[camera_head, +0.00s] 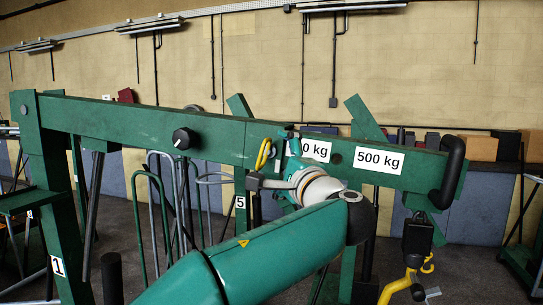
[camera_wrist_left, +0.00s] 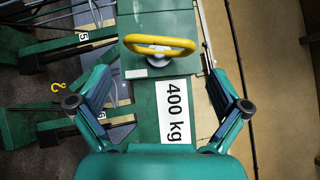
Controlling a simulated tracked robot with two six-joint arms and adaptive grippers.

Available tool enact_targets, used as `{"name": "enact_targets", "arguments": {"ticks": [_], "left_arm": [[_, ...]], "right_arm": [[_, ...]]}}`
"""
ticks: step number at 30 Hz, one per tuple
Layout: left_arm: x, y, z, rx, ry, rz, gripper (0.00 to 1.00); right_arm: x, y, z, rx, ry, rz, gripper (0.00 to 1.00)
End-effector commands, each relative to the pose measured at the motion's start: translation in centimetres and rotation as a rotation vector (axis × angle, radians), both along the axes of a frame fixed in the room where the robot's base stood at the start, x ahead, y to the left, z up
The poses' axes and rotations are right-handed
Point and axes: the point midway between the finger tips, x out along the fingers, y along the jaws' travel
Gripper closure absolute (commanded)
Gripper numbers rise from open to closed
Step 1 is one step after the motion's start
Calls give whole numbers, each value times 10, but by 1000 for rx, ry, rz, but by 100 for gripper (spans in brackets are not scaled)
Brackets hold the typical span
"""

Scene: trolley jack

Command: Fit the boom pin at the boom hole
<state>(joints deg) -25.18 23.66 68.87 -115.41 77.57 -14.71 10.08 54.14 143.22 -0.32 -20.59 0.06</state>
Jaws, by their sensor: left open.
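The boom pin, with a yellow loop handle (camera_head: 263,153), is at the side of the green boom (camera_head: 130,118). In the left wrist view the yellow handle (camera_wrist_left: 160,44) stands out from the boom face on a round grey base. I cannot tell how deep the pin sits, and its shaft is hidden. A dark round spot (camera_head: 335,158) between the weight labels may be a hole. My left gripper (camera_head: 270,159) is open near the handle. In the wrist view its fingertips (camera_wrist_left: 160,105) are spread wide with nothing between them gripped.
A black knob (camera_head: 183,138) sticks out of the boom on the left. A "500 kg" label (camera_head: 378,159) and a black rounded end piece (camera_head: 452,172) are to the right. Green frame posts stand around.

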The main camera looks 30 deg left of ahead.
Motion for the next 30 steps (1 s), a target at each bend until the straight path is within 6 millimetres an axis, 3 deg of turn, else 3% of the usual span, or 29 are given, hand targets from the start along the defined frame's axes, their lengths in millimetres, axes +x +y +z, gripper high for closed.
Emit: {"name": "enact_targets", "arguments": {"ticks": [6,12,30], "left_arm": [[-26,-36,-6,1,0,-3,0],[-39,-54,-10,1,-2,-1,0],[-41,-57,-12,0,2,-2,0]], "right_arm": [[0,0,0,0,0,0,60],[0,0,0,0,0,0,60],[0,0,-1,0,0,0,60]]}}
